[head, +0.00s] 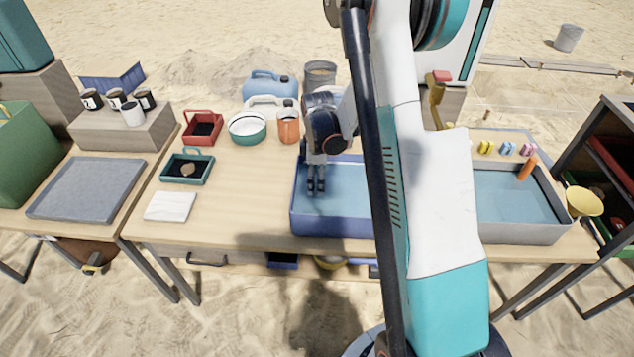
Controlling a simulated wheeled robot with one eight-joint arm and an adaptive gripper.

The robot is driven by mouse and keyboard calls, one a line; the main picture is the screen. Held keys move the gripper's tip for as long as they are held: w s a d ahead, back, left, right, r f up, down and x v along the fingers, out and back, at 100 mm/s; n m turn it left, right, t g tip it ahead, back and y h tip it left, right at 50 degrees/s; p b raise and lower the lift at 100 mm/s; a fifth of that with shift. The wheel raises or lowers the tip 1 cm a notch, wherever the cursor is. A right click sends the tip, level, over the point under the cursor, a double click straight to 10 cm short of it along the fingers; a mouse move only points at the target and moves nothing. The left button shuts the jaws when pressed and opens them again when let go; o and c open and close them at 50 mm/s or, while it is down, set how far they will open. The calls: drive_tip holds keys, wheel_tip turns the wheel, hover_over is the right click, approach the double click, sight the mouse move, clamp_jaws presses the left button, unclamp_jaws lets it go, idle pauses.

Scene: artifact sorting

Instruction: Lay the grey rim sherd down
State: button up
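My gripper (316,188) points down over the left part of the blue-walled basin (333,223), which holds a flat blue surface like water. Its two dark fingers are close together. They are too small here to tell whether they are shut or hold something. I cannot make out a grey rim sherd anywhere. A small brownish piece (188,169) lies in the dark green handled tray (168,177) left of the basin; I cannot tell whether it is a sherd. My arm hides the right part of the blue basin.
A grey-walled basin (520,233) stands to the right, with an orange object (527,168) at its rim. A grey flat tray (85,190) lies empty at left. Bare wood (240,200) shows left of the blue basin.

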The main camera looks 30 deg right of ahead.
wheel_tip(320, 180, up, 8)
drive_tip(key=p, duration=0.2)
drive_tip(key=shift+f, duration=0.2)
idle(1.1)
